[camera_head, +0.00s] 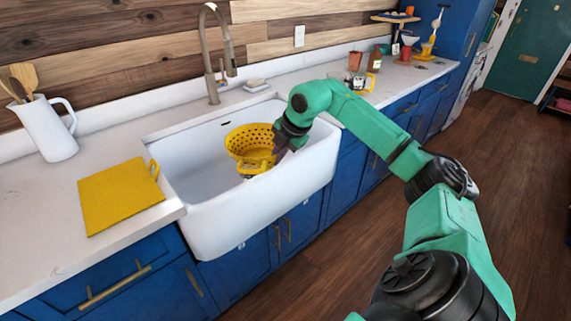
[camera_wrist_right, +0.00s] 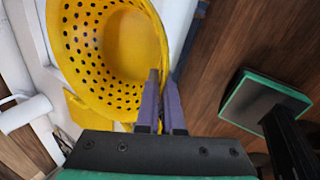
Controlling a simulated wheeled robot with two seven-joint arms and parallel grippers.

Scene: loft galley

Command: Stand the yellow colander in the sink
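The yellow colander (camera_head: 250,139) is within the outline of the white sink (camera_head: 200,172), towards its right part. It looks tilted, and I cannot tell whether it touches the sink floor. My right gripper (camera_head: 284,147) is at the colander's right side. In the right wrist view the colander (camera_wrist_right: 88,45) fills the upper left, its perforated inside showing. There the two purple fingers of my right gripper (camera_wrist_right: 162,82) are close together, with the colander's rim between them. My left gripper is not in view.
The faucet (camera_head: 213,60) stands behind the sink. A yellow board (camera_head: 118,195) and a white pitcher (camera_head: 47,130) are on the left counter.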

